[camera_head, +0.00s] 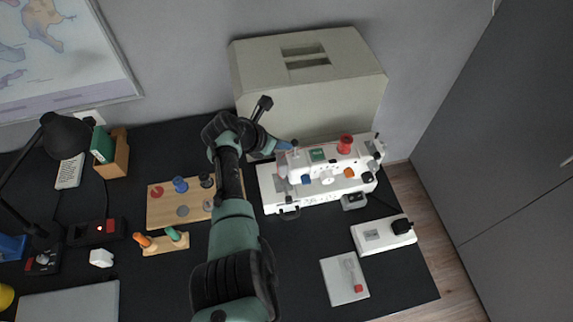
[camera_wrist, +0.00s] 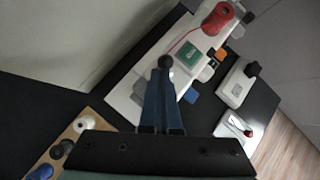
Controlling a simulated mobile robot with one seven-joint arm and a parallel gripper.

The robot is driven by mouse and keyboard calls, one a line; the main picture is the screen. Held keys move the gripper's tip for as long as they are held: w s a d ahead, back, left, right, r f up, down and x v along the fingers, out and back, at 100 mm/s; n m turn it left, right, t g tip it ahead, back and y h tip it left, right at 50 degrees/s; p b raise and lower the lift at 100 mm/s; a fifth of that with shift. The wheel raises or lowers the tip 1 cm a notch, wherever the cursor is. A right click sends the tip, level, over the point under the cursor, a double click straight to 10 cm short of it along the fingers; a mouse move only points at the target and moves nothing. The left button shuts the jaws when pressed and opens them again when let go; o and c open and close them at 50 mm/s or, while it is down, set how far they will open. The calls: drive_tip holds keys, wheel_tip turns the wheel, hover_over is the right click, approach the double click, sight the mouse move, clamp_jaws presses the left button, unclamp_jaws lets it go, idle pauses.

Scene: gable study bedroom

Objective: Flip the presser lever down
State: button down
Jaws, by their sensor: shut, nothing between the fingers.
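The white sewing machine (camera_head: 330,165) stands on the black desk, with a red thread spool (camera_head: 345,144) and a green panel (camera_head: 317,155) on it. It also shows in the wrist view (camera_wrist: 205,40). My gripper (camera_head: 290,146) is at the machine's left end, near the top. In the wrist view its blue fingers (camera_wrist: 164,72) are shut together with nothing between them. A dark round knob (camera_wrist: 166,61) shows right at the fingertips; I cannot tell whether it is the presser lever or whether they touch. The needle area is hidden behind the fingers.
A large cream case (camera_head: 310,80) stands close behind the machine. A wooden board with knobs (camera_head: 165,212) lies left of my arm.

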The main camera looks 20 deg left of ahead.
drive_tip(key=shift+w, duration=0.2)
drive_tip(key=shift+r+p, duration=0.7)
drive_tip(key=shift+r, duration=0.15)
drive_tip(key=shift+a, duration=0.1)
drive_tip(key=shift+s+a+r+p, duration=0.2)
drive_tip(key=shift+s+p, duration=0.25)
drive_tip(key=shift+p, duration=0.05)
drive_tip(key=a+f+p+v, duration=0.1)
drive_tip(key=v, duration=1.1)
drive_tip(key=shift+s+a+p, duration=0.15)
drive_tip(key=shift+s+p, duration=0.05)
drive_tip(key=shift+p, duration=0.2)
drive_tip(key=shift+r, duration=0.1)
